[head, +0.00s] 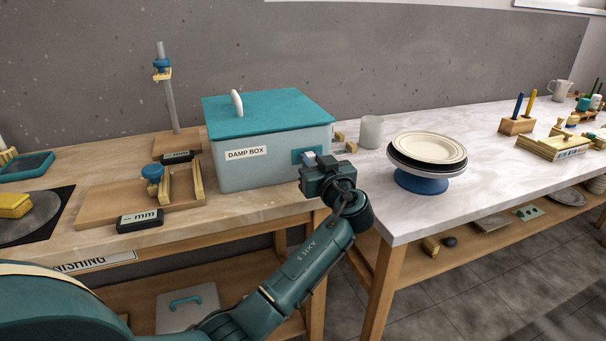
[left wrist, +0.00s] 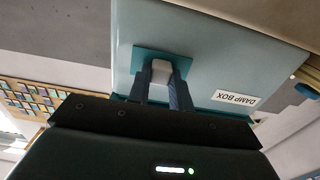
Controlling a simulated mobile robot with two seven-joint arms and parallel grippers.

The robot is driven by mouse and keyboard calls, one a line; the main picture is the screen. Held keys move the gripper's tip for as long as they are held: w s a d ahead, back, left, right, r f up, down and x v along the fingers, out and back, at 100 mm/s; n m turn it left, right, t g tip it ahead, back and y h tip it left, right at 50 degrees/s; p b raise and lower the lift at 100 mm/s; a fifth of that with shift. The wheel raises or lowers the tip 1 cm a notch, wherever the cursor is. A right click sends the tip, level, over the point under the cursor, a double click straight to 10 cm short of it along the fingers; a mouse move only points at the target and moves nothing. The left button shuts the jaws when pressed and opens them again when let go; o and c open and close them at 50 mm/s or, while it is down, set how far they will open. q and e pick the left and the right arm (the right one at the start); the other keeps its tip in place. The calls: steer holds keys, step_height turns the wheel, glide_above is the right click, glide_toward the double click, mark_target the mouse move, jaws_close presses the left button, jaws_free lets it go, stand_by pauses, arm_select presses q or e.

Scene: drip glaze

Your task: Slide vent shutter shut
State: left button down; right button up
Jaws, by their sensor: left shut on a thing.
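The damp box (head: 262,165) is a pale blue-grey box with a teal lid (head: 265,110) and a white lid handle. It stands on the wooden bench. The teal vent shutter (head: 299,156) is on its front face towards the right, partly hidden by my gripper in the head view. In the left wrist view the teal shutter (left wrist: 140,62) has a pale knob (left wrist: 161,72). My left gripper (left wrist: 160,88) is shut on this knob, a finger on each side. In the head view my left gripper (head: 311,163) is at the box's front. My right gripper is not in view.
A wooden gauge board (head: 100,203) with a blue knob lies left of the box. A grey cup (head: 371,132) and a plate stack (head: 428,148) on a blue stand are to the right on the white table. A gap separates the two tables.

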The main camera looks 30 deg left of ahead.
arm_select(q)
steer(key=shift+w+d, duration=0.1)
steer(key=shift+d, duration=0.05)
steer(key=c, duration=1.2)
jaws_free()
steer(key=shift+c, duration=0.2)
steer(key=v, duration=1.3)
steer(key=shift+b, duration=0.45)
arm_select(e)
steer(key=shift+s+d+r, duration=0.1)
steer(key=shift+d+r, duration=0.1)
